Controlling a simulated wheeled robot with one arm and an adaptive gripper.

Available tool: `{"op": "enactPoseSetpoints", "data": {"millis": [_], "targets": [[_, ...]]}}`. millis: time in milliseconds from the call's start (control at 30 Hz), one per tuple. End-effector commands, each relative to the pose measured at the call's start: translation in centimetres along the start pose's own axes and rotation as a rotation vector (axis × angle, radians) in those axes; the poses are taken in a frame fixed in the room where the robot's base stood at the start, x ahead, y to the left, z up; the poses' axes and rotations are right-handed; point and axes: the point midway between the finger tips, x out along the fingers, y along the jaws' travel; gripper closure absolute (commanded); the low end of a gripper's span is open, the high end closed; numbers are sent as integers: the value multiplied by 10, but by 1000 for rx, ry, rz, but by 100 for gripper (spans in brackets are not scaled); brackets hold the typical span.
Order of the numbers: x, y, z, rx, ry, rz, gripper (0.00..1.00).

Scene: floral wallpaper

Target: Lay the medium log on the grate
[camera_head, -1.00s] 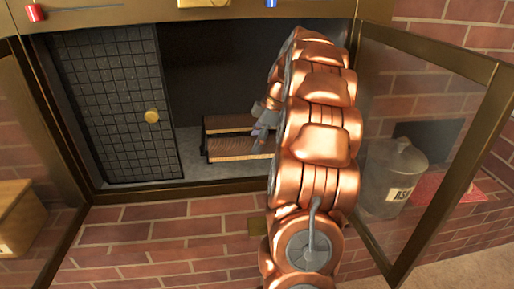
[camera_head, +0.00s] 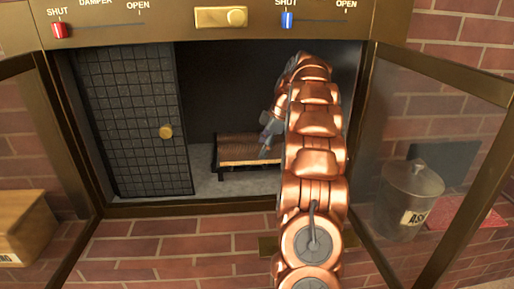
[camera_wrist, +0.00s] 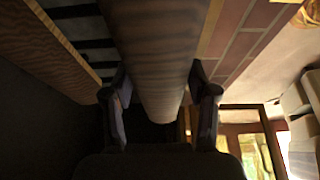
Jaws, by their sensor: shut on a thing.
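My gripper (camera_wrist: 160,100) is shut on a brown, bark-textured log (camera_wrist: 157,45), with one finger on each side of it in the wrist view. In the head view, my gripper (camera_head: 268,135) is inside the open firebox, partly hidden by my arm. The dark grate (camera_head: 215,165) stands on the firebox floor, with brown wood (camera_head: 245,143) at its top. I cannot tell there which wood is the held log. In the wrist view, dark grate bars (camera_wrist: 85,35) and a separate wood-grained piece (camera_wrist: 62,48) lie left of the held log. Contact between held log and grate is unclear.
Glass doors stand open at the left (camera_head: 45,150) and right (camera_head: 440,110). A dark mesh screen (camera_head: 130,110) with a brass knob covers the firebox's left part. A metal ash bin (camera_head: 408,195) stands at right, a wooden box (camera_head: 28,228) at left.

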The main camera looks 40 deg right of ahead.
Motion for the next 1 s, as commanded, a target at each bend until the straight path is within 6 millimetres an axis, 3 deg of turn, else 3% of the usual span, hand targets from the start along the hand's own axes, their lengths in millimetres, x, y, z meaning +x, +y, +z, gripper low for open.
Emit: {"op": "enactPoseSetpoints", "data": {"millis": [600, 1000], "targets": [[4, 55, -8, -1, -1, -2, 100], [10, 75, -10, 0, 0, -1, 100]]}}
